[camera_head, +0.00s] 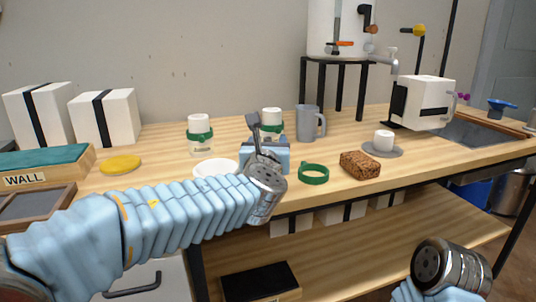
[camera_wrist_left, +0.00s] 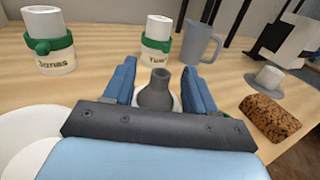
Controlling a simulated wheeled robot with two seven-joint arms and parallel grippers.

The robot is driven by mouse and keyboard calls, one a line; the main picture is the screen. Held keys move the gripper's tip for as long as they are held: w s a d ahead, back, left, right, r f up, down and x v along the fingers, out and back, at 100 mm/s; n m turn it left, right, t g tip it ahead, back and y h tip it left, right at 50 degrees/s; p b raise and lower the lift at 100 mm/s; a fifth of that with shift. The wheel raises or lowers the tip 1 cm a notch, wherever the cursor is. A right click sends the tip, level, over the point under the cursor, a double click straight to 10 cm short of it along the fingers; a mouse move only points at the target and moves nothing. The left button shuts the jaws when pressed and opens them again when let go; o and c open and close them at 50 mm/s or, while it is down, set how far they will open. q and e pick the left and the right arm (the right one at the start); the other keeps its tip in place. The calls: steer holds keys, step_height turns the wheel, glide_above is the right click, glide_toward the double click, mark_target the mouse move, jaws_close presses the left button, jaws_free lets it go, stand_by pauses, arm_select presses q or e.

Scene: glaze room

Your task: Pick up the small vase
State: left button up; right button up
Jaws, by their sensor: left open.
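The small vase (camera_wrist_left: 157,92) is dark grey with a narrow neck and round body. In the left wrist view it stands between the two blue fingers of my left gripper (camera_wrist_left: 161,88), with a gap on each side. Something white shows around its base, and the gripper's dark bar hides its lowest part. In the head view my left gripper (camera_head: 265,158) is over the table's front half, and I cannot make out the vase behind it. My right arm shows at lower right, but its gripper fingers do not.
Cups with green bands (camera_head: 200,135) and a grey mug (camera_head: 307,123) stand behind. A green ring (camera_head: 314,174), brown sponge-like block (camera_head: 360,165) and white cup on a saucer (camera_head: 398,151) lie to the right. A white plate (camera_head: 210,168) and yellow disc (camera_head: 120,165) lie left.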

arm_select(q)
steer(key=shift+w, duration=0.3)
steer(key=c, duration=0.9)
